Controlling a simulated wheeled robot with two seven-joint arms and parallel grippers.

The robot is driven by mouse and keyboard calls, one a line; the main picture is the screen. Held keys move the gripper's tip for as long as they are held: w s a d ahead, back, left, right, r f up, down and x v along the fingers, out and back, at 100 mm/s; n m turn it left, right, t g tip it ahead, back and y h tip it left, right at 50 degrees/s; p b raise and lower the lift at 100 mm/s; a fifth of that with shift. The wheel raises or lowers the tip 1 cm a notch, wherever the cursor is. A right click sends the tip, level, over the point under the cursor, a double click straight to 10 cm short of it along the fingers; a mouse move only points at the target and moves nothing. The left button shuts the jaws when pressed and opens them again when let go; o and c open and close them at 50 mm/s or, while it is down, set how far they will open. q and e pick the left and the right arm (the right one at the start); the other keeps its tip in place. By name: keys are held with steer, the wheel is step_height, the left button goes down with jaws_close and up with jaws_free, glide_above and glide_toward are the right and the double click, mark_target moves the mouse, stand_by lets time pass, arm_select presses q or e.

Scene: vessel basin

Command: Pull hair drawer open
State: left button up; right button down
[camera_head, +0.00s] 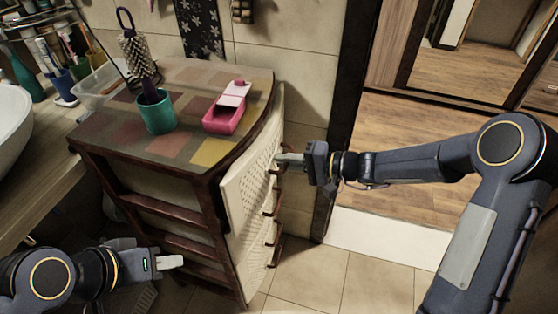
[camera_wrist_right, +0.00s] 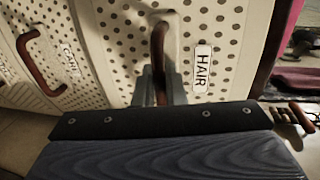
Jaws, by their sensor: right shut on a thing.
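The hair drawer has a pale perforated front with a "HAIR" label and shows close up in the right wrist view (camera_wrist_right: 222,40). It is the top drawer of the wooden cabinet (camera_head: 180,160) in the head view. Its dark red curved handle (camera_wrist_right: 158,50) stands between the fingers of my right gripper (camera_wrist_right: 160,88), which is shut on it. In the head view my right gripper (camera_head: 290,160) is at the upper part of the cabinet front. My left gripper (camera_head: 170,262) is low at the cabinet's left side, holding nothing visible.
A second drawer front with its own handle (camera_wrist_right: 40,62) adjoins the hair drawer. On the cabinet top are a teal cup (camera_head: 157,115) with a brush and a pink box (camera_head: 225,115). A sink counter is at left. Tiled floor (camera_head: 370,285) is clear before the cabinet.

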steer(key=f+b+v, duration=0.2)
steer(key=v, duration=0.9)
steer(key=d+f+b+v, duration=0.1)
steer(key=f+b+v, duration=0.1)
steer(key=v, duration=0.9)
steer(key=shift+s+d+f, duration=0.35)
steer(key=c, duration=1.6)
jaws_free()
steer(key=v, duration=0.7)
steer(key=shift+s+d+r, duration=0.1)
steer(key=shift+d, duration=0.25)
steer(key=shift+a, duration=0.1)
